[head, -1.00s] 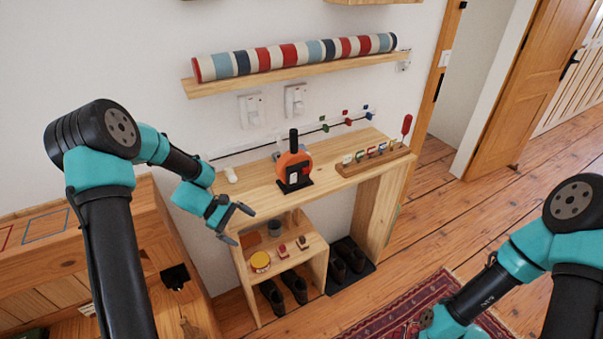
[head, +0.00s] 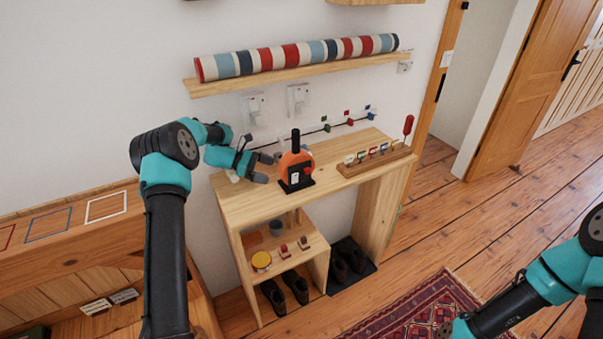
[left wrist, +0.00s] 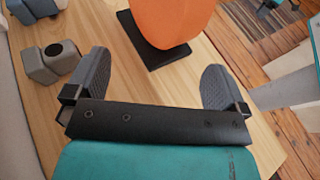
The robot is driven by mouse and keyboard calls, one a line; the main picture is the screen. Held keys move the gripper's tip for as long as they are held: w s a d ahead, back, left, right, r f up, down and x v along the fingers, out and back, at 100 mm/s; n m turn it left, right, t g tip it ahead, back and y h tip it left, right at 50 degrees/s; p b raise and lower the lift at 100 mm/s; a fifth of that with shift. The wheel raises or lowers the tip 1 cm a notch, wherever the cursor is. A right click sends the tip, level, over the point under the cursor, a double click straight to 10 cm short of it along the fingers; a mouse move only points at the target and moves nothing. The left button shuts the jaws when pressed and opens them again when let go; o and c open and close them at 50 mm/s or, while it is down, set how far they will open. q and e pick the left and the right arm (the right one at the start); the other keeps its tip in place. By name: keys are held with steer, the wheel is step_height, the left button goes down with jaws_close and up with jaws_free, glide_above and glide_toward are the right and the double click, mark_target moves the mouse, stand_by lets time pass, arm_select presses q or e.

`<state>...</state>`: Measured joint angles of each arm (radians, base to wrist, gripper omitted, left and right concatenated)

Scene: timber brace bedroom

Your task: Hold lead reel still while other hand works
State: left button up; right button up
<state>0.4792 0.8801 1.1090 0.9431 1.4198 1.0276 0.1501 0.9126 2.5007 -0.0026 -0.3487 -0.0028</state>
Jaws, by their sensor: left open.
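The lead reel, an orange disc with a black handle, stands upright on a black base on top of the wooden bench in the head view (head: 294,168). In the left wrist view its lower orange part (left wrist: 162,18) shows at the top, ahead of the fingers; its upper part is cut off. My left gripper (head: 268,168) is open just left of the reel, fingers pointing at it. In the left wrist view the fingers of this gripper (left wrist: 157,82) are wide apart with bare wood between them. My right arm shows at lower right; its gripper is out of view.
A wooden rack with coloured pieces (head: 377,160) and a red-handled tool (head: 408,126) stands right of the reel. A thin rod with coloured clips (head: 327,128) runs behind. Grey blocks (left wrist: 45,62) sit left of the fingers. A striped roll (head: 295,56) lies on the shelf above.

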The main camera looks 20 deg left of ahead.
mark_target(293, 177)
arm_select(q)
steer(key=shift+w+r, duration=0.1)
steer(key=shift+w, duration=0.1)
stand_by(0.3)
steer(key=shift+d, duration=0.15)
steer(key=shift+x, duration=5.05)
steer(key=shift+w+f, duration=0.15)
steer(key=shift+f, duration=0.1)
